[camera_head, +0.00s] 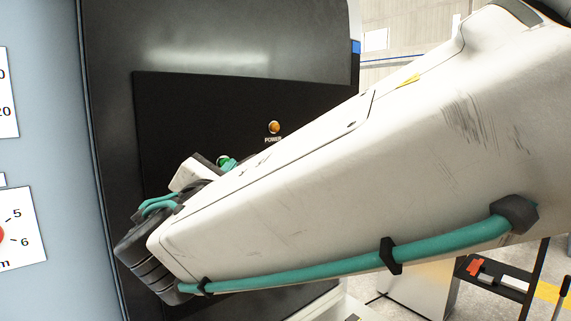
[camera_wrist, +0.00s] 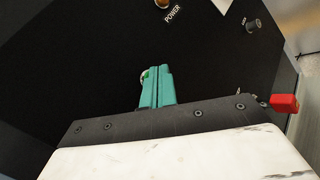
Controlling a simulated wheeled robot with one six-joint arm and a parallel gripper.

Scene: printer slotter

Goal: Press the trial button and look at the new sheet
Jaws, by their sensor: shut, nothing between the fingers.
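A black control panel (camera_head: 200,115) fills the middle of the head view. A small round green button (camera_head: 223,160) shows on it, its label hidden; in the wrist view its edge (camera_wrist: 145,74) peeks out behind my fingertips. My gripper (camera_wrist: 157,70) has its teal fingers shut together and empty, with the tips over the button. In the head view the gripper (camera_head: 230,165) is mostly hidden behind my arm. I cannot tell whether the tips touch the button. No sheet is visible in either view.
An orange POWER lamp (camera_head: 274,127) sits above the button, and also shows in the wrist view (camera_wrist: 162,3). A dark knob (camera_wrist: 252,25) and a red part (camera_wrist: 285,103) are at the right of the wrist view. A pale panel with dial markings (camera_head: 40,130) stands left.

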